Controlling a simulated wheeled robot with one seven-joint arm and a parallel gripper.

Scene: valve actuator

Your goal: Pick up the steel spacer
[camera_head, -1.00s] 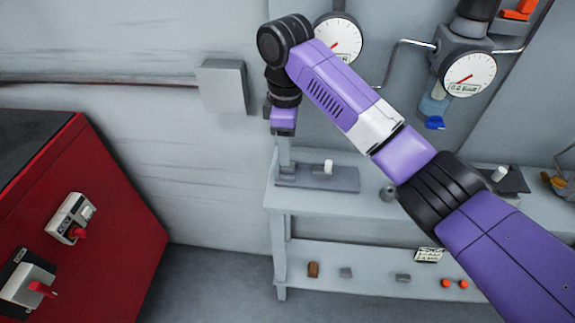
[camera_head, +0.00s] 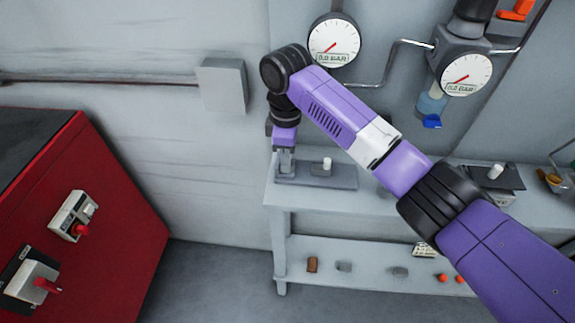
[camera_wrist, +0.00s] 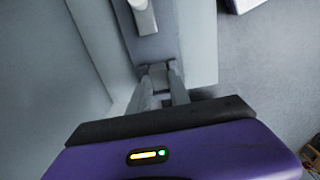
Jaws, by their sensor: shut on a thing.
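The steel spacer, a small grey block (camera_wrist: 158,76), shows between the fingertips in the wrist view. It is at the left end of a flat grey tray (camera_head: 340,182) on the upper shelf. My gripper (camera_head: 286,168) points straight down over that end of the tray. In the wrist view my gripper (camera_wrist: 160,84) has a finger on each side of the spacer and is shut on it. In the head view the fingers mostly hide the spacer. I cannot tell whether it touches the tray.
A white cylinder (camera_head: 327,163) stands on the tray close to the right of my gripper. The grey bench (camera_head: 300,192) has a lower shelf with small blocks and red pieces. Gauges (camera_head: 335,40) and a wall box (camera_head: 222,85) are behind. A red cabinet (camera_head: 120,210) is at left.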

